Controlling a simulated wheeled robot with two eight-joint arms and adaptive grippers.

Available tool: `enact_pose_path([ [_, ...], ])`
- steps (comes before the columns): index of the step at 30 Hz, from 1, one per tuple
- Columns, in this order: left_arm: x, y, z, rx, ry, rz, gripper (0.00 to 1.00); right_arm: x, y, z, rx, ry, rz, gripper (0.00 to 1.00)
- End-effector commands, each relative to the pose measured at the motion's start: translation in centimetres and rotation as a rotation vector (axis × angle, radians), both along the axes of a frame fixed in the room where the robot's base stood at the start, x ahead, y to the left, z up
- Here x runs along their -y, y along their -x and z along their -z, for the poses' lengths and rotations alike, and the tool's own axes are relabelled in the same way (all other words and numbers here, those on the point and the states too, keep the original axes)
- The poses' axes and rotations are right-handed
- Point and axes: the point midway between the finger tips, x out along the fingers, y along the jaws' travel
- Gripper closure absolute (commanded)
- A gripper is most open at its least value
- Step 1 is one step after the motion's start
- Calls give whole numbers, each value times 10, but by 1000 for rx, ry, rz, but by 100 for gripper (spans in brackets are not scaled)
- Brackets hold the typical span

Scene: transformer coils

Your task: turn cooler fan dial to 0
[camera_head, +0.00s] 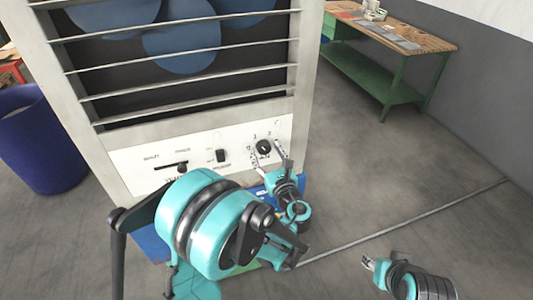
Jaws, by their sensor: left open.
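The cooler (302,75) is a tall pale cabinet with a slatted grille. Its white control panel (128,158) has a black round fan dial (264,147) at the right, with small markings around it. My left gripper (267,157) is open in front of the panel, with one finger at each side of the dial. I cannot tell whether the fingers touch the dial. The dial's exact setting is too small to read. My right gripper (375,262) is low at the right, away from the cooler; its jaw state is unclear.
A black slider (170,167) and a black switch (221,155) are on the panel left of the dial. A blue bin (40,140) stands at the left. A green workbench (420,42) with a wooden top stands at the back right. The floor between is clear.

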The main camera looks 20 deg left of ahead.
Motion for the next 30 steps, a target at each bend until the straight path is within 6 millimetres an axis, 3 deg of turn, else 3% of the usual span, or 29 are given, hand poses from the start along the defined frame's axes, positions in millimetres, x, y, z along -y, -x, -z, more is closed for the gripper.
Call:
enact_pose_path([
  [8, -1, -1, 0, 1, 1, 1, 43, 0, 0, 0, 0, 0, 0, 60],
  [13, -1, -1, 0, 0, 1, 1, 88, 0, 0, 0, 0, 0, 0, 60],
  [14, -1, -1, 0, 0, 1, 1, 90, 0, 0, 0, 0, 0, 0, 60],
  [30, -1, -1, 1, 74, 111, 0, 90, 0, 0, 6, 0, 0, 0, 60],
])
